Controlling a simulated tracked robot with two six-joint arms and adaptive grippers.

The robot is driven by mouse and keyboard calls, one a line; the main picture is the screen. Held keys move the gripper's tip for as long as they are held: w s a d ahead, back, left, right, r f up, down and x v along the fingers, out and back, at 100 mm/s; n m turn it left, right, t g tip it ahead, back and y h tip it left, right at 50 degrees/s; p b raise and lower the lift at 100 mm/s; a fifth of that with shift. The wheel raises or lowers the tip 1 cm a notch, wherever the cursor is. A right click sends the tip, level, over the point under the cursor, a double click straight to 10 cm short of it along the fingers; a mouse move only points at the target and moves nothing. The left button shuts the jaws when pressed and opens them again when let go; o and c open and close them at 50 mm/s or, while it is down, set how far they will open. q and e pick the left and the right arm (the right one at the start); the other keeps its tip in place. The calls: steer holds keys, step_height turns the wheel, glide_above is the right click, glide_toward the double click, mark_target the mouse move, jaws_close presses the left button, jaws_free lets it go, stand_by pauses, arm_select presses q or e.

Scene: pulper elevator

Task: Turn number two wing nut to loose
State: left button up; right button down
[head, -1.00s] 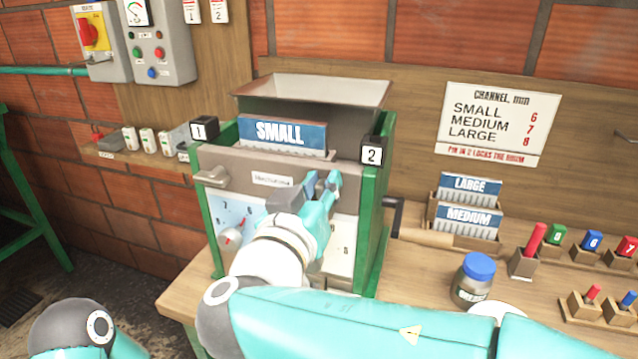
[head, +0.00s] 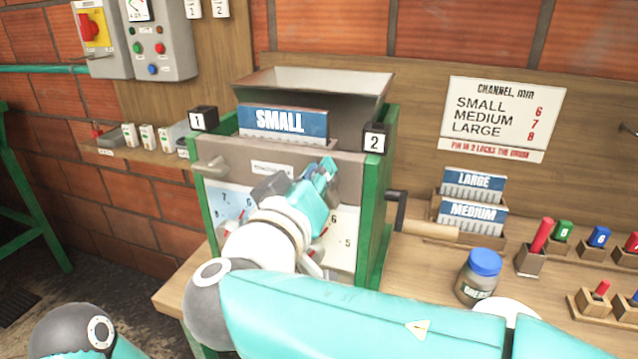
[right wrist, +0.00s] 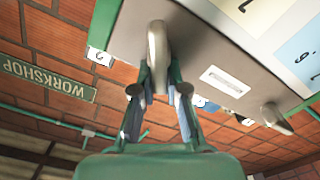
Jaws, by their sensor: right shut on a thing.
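The number two wing nut (right wrist: 157,50) is a smooth grey wing on the front plate, seen from below in the right wrist view. My right gripper (right wrist: 160,92) is shut on it, with one finger on each side. In the head view my right gripper (head: 326,172) covers this nut at the right of the plate, below the black block marked 2 (head: 375,139). The number one wing nut (head: 211,167) sits at the plate's left end, apart from my gripper; it also shows in the right wrist view (right wrist: 276,118). My left gripper is out of frame.
The pulper's green frame (head: 377,220) stands on the wooden bench, with a SMALL plate (head: 283,123) below the hopper. A crank handle (head: 430,229) sticks out at the right. A blue-lidded jar (head: 478,277) stands near my right forearm.

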steer(key=n, duration=0.1)
steer(key=n+b, duration=0.1)
steer(key=n, duration=0.1)
steer(key=shift+a+f, duration=0.35)
steer(key=n, duration=0.4)
steer(key=f+n+b, duration=0.1)
steer(key=n, duration=0.1)
steer(key=shift+w+a, duration=0.15)
steer(key=shift+a, duration=0.1)
steer(key=shift+f+n, duration=0.25)
steer(key=shift+n, duration=0.95)
steer(key=shift+f, duration=0.1)
steer(key=c, duration=1.2)
jaws_free()
steer(key=shift+w+a, duration=0.1)
